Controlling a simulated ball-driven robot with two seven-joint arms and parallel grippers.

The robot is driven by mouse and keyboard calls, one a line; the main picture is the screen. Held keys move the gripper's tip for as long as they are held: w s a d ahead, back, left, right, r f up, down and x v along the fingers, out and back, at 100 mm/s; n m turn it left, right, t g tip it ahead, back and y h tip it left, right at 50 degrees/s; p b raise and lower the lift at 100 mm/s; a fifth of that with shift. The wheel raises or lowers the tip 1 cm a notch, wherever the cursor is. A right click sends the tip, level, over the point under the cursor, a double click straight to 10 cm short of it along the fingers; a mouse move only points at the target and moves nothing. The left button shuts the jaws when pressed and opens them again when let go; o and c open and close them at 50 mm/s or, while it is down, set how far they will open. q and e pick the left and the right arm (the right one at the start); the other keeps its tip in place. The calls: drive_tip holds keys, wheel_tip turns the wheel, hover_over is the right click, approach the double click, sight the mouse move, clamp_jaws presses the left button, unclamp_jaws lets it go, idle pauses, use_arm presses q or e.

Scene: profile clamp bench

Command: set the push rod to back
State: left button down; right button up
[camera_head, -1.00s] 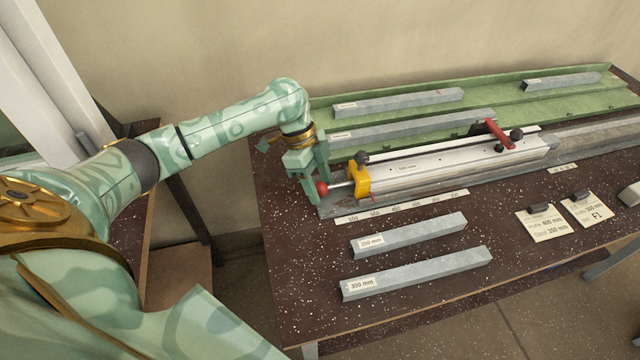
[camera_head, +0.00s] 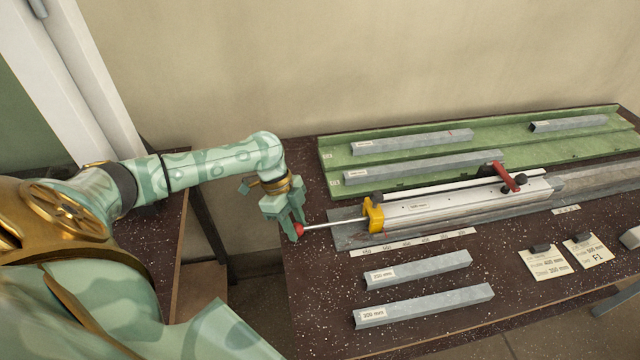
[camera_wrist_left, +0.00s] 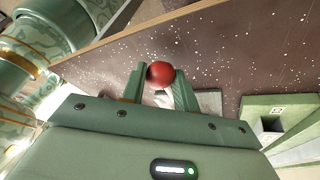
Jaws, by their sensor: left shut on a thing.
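The push rod (camera_head: 336,223) is a thin metal rod with a red ball knob (camera_head: 299,230) on its left end. It sticks out a long way to the left from the yellow block (camera_head: 374,214) of the clamp. My left gripper (camera_head: 297,224) is shut on the knob end of the rod, at the left edge of the bench. In the left wrist view the red knob (camera_wrist_left: 160,74) sits between the two fingers (camera_wrist_left: 160,88). The clamp body (camera_head: 455,203) is a long pale rail with a red lever (camera_head: 503,177) near its right end. My right gripper is not in view.
A green tray (camera_head: 350,187) with several grey profiles lies behind the clamp. A scale strip (camera_head: 420,242) lies in front of it. Two labelled profiles, one shorter (camera_head: 418,270) and one longer (camera_head: 424,305), lie on the speckled bench. Cards (camera_head: 548,262) lie at the right.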

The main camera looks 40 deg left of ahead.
use_arm(q)
drive_tip(key=shift+s+a+r, duration=0.2)
drive_tip(key=shift+s+a, duration=0.3)
drive_tip(key=shift+s, duration=0.05)
drive_tip(key=shift+s+a+f, duration=0.2)
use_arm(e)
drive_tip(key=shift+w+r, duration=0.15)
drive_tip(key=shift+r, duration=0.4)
use_arm(q)
drive_tip(key=c, duration=1.1)
unclamp_jaws()
drive_tip(key=shift+s, duration=0.1)
drive_tip(key=shift+o, duration=0.2)
drive_tip(key=p+v, duration=0.3)
drive_tip(key=v, duration=1.3)
drive_tip(key=shift+p, duration=0.35)
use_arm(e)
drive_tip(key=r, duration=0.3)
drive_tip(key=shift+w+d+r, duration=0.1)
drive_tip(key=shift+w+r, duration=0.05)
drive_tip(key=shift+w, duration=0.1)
